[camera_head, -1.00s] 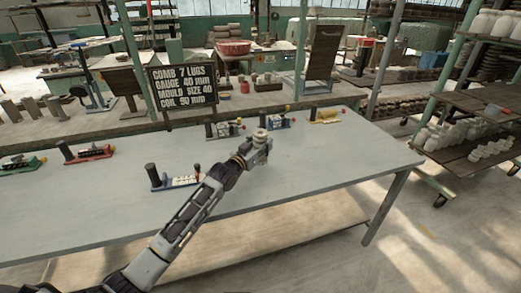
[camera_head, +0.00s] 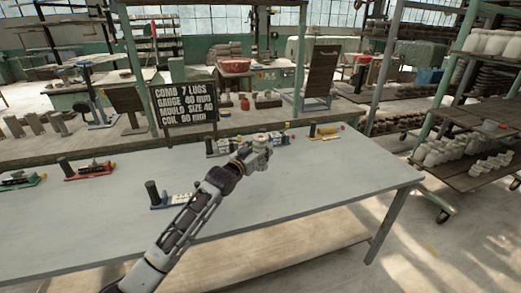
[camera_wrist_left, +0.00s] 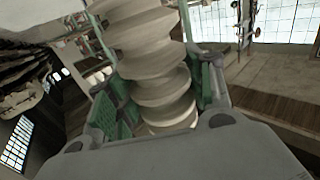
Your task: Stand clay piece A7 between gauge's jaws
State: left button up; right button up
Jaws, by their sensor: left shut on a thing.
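My left gripper (camera_head: 261,154) is shut on a pale grey clay piece with a stack of rounded ribs, and it holds the piece above the table, near the back row of gauges. The clay piece (camera_wrist_left: 157,70) fills the middle of the left wrist view, between the green finger pads; its far end is cut off by the frame. I cannot read any label on it. Several gauges with dark posts stand on the table: blue-and-white (camera_head: 172,200), red (camera_head: 90,170), green (camera_head: 20,180), grey-green (camera_head: 218,148), blue (camera_head: 280,138) and yellow (camera_head: 325,132). My right gripper is out of view.
The grey table (camera_head: 330,180) has clear room at the front and right. A black sign (camera_head: 184,103) behind it reads comb 7 lugs, gauge 40 mm, mould size 40, coil 90 mm. A shelf rack (camera_head: 470,150) stands at the right.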

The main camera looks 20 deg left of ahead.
aim_at(176, 200)
jog(key=i+l+u, duration=0.1)
jog(key=u, duration=0.3)
jog(key=l+u, duration=0.4)
jog(key=i+l+u, duration=0.1)
jog(key=u, duration=0.3)
